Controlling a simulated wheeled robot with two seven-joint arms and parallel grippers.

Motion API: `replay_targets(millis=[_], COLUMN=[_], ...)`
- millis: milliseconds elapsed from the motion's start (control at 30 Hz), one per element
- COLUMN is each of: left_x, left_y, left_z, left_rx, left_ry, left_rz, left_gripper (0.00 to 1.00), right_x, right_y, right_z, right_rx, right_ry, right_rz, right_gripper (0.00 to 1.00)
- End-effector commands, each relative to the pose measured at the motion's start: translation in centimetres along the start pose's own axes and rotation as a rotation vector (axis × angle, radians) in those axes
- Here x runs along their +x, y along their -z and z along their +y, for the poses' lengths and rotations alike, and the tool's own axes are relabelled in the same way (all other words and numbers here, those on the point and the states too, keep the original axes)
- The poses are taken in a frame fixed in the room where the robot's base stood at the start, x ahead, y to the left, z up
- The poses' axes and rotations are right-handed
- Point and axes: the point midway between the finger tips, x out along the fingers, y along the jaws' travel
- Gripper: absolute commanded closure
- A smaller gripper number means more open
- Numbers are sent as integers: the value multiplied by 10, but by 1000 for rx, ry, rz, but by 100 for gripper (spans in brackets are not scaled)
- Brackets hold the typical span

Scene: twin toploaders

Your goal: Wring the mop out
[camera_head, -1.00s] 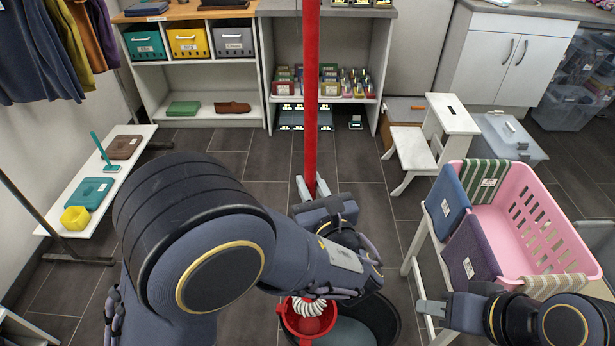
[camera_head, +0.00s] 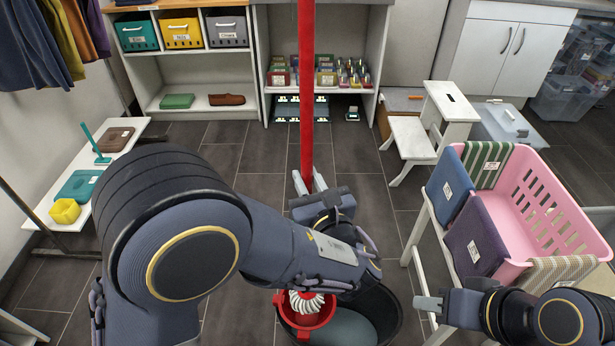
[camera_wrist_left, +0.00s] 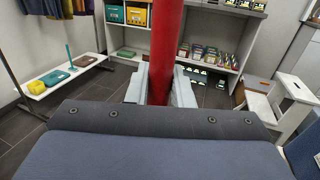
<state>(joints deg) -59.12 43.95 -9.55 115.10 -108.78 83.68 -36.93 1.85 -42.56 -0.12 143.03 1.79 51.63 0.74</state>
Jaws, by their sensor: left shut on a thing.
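The mop's red handle (camera_head: 306,100) stands upright in front of me, and its upper end runs out of the top of the head view. My left gripper (camera_head: 308,184) is shut on the handle; the left wrist view shows the red handle (camera_wrist_left: 163,60) between its two grey fingers. The mop's white strands (camera_head: 306,302) show below my left wrist, at the red wringer (camera_head: 312,322) on the dark bucket (camera_head: 388,318). How deep the strands sit in the wringer is partly hidden by my arm. My right gripper (camera_head: 428,304) is at the lower right, apart from the mop.
A pink basket (camera_head: 545,215) with cloths over its rim stands on a white stand at the right. A white step stool (camera_head: 450,115) is behind it. A low white bench (camera_head: 50,215) is at the left. Shelves line the back; dark floor lies between.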

Motion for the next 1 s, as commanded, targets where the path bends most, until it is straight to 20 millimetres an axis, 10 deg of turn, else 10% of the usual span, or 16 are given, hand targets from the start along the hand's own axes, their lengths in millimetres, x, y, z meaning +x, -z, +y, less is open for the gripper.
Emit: replay_targets(millis=[1000], left_x=[-1], left_y=[113], left_z=[0], left_rx=[0], left_ry=[1], left_rz=[-3], left_gripper=[100], right_x=[74], right_y=[-37], right_z=[34], right_rx=[0], right_ry=[0], right_rz=[0], right_gripper=[64])
